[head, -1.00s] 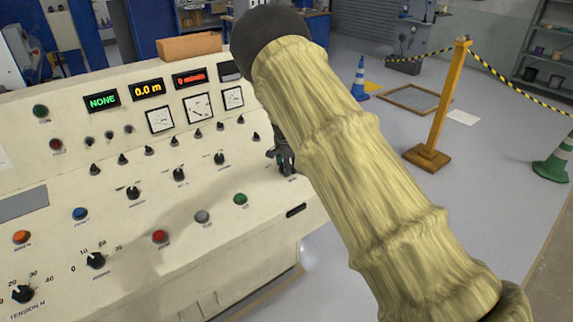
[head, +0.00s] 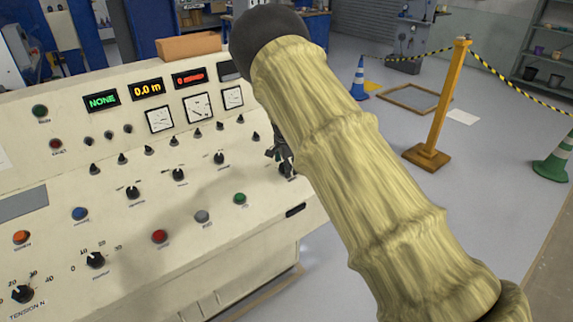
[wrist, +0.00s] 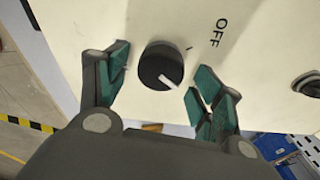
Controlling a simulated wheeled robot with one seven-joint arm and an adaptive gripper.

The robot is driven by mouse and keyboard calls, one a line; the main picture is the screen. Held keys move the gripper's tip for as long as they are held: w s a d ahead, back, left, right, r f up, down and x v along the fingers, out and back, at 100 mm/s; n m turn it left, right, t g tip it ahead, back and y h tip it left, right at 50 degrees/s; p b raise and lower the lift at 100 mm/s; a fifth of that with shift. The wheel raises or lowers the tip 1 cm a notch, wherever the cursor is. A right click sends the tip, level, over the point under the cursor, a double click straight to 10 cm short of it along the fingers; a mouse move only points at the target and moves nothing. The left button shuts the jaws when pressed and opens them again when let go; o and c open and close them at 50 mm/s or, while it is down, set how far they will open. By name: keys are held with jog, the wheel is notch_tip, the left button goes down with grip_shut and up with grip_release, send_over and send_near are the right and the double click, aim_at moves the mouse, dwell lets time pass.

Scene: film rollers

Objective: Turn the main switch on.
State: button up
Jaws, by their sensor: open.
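The main switch is a round black knob (wrist: 158,62) on the cream panel, with a white pointer line aimed down and right in the wrist view. The word OFF is printed right of it and a short tick mark lies between. My gripper (wrist: 160,75) is open, with green-padded fingers on either side of the knob. A gap shows on the left; the right pad is close to the knob, and contact cannot be told. In the head view my gripper (head: 278,155) is mostly hidden behind my arm, at the console's right end beside a dark knob (head: 287,170).
The cream console (head: 120,255) carries several knobs, coloured buttons such as the green button (head: 240,199), gauges and a NONE display (head: 101,101). A yellow post (head: 446,105) with striped tape stands on the floor to the right. In the wrist view, blue crates (wrist: 285,148) lie beyond the panel edge.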

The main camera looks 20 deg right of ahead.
jog(key=v, duration=1.2)
jog(key=shift+w, duration=0.1)
